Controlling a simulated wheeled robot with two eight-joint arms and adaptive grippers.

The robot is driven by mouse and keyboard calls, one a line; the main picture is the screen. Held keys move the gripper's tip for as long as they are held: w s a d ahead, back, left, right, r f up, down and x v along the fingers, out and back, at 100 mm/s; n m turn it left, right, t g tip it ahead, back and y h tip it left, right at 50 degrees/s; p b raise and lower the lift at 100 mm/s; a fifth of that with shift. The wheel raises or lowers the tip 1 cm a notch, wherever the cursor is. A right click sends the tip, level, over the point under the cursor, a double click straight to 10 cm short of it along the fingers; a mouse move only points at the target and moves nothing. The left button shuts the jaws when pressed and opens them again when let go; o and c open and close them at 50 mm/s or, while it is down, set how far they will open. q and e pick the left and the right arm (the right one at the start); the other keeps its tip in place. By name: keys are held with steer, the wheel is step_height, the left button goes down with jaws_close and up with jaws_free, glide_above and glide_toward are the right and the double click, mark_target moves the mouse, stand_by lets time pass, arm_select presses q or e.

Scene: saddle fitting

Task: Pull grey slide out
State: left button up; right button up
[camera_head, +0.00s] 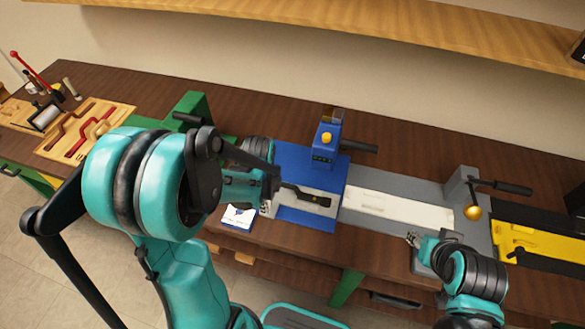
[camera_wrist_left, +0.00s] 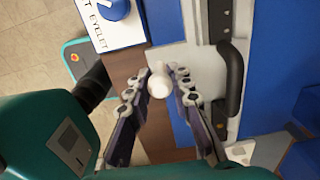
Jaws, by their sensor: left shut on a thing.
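The grey slide (camera_head: 318,211) is a light grey plate lying in the blue station, with a black handle (camera_head: 308,196) above it. In the left wrist view the grey plate (camera_wrist_left: 182,53) carries a round white knob (camera_wrist_left: 158,85) near its edge. My left gripper (camera_wrist_left: 164,76) is shut on this knob, one finger on each side. In the head view my left gripper (camera_head: 268,206) is at the left end of the slide, partly hidden by my arm. My right gripper (camera_head: 413,239) is at the front of the grey station; its fingers are too small to read.
A blue press head (camera_head: 326,145) with a yellow button stands behind the slide. A white card with a blue knob (camera_head: 238,217) lies left of it. A grey station (camera_head: 398,184) with a white strip and a lever is to the right. Red-handled tools (camera_head: 88,133) lie far left.

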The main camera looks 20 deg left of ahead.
arm_select(q)
steer(key=shift+s, duration=0.8)
steer(key=shift+o, duration=0.2)
steer(key=shift+s+d, duration=0.1)
steer(key=shift+s, duration=0.6)
steer(key=shift+o, duration=0.5)
steer(key=shift+s, duration=0.1)
steer(key=shift+o, duration=0.2)
steer(key=o, duration=0.7)
steer(key=shift+s, duration=0.2)
